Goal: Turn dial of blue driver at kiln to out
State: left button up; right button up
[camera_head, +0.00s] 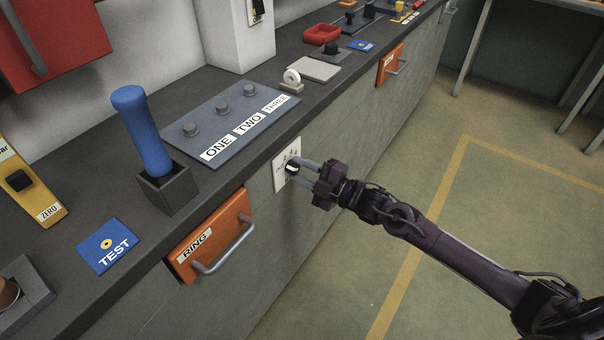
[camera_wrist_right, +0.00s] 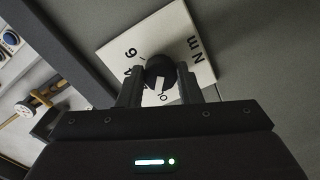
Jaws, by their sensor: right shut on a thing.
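A blue handle (camera_head: 140,130) stands slightly tilted in a dark square holder (camera_head: 168,190) on the bench top; no dial shows on it. A white plate (camera_head: 281,163) with dark marks is on the grey bench front. In the right wrist view the plate (camera_wrist_right: 190,35) carries a round black dial (camera_wrist_right: 160,68) with a notch and black characters around it, partly hidden by the fingers. My right gripper (camera_head: 305,174) is shut on this dial, one finger on each side. My left gripper is in neither view.
An orange RING drawer (camera_head: 215,228) with a handle juts out left of the plate. Above are a panel (camera_head: 205,140) labelled ONE, TWO, THREE and a blue TEST plate (camera_head: 107,245). A red tray (camera_head: 322,34) stands farther back. The floor (camera_head: 470,220) right of the bench is clear.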

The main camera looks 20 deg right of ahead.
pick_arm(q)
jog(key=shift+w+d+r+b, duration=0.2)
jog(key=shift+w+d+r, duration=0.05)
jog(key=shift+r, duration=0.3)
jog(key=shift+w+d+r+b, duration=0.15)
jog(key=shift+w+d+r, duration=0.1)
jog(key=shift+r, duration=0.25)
pick_arm(e)
jog(key=shift+n, duration=1.1)
jog(key=o, duration=1)
jog(key=shift+c, duration=0.2)
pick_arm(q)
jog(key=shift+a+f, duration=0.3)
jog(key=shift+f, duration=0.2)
pick_arm(e)
jog(key=v, duration=0.8)
